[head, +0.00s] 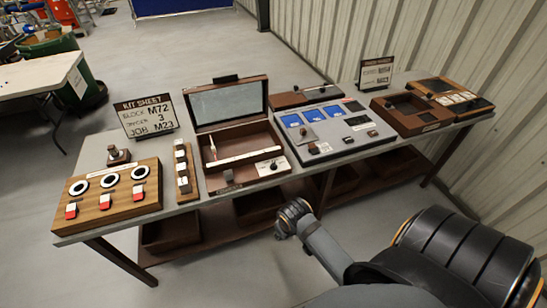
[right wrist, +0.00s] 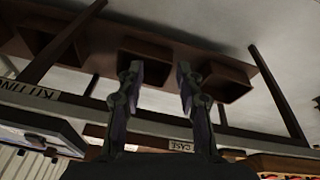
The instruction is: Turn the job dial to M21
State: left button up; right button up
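The kit sheet (head: 147,116) is a standing card reading block M72, a 3 on the middle line, and job M23. The open case (head: 237,148) has a dark knob (head: 273,166) on a white plate at its front right. The grey console (head: 345,138) to its right has blue panels and small dark knobs at its front. I cannot read which knob is the job dial or where it points. My right gripper (right wrist: 158,75) has its two fingers apart with nothing between them. Its wrist (head: 294,212) is in front of the table, clear of the knobs. My left gripper is out of view.
A wooden board (head: 112,193) with white rings and red-and-white switches is at the table's left. Wooden trays (head: 412,112) are at the right end. The lower shelf (head: 215,244) holds dark bins. A corrugated wall (head: 430,40) stands behind. The floor at front left is clear.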

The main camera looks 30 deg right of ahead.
jog(key=w+d+r+m+g, duration=0.1)
jog(key=w+d+r+m, duration=0.2)
jog(key=w, duration=0.5)
jog(key=w+d+r+m, duration=0.1)
jog(key=w+d+r, duration=0.2)
jog(key=w+r, duration=0.35)
jog(key=m+g+y, duration=0.1)
jog(key=m+g, duration=0.1)
jog(key=m, duration=0.1)
send_near(274, 163)
notch_tip(274, 163, down, 9)
jog(key=shift+r+p, duration=0.2)
jog(key=shift+p, duration=0.3)
jog(key=shift+c, duration=0.2)
grip_shut()
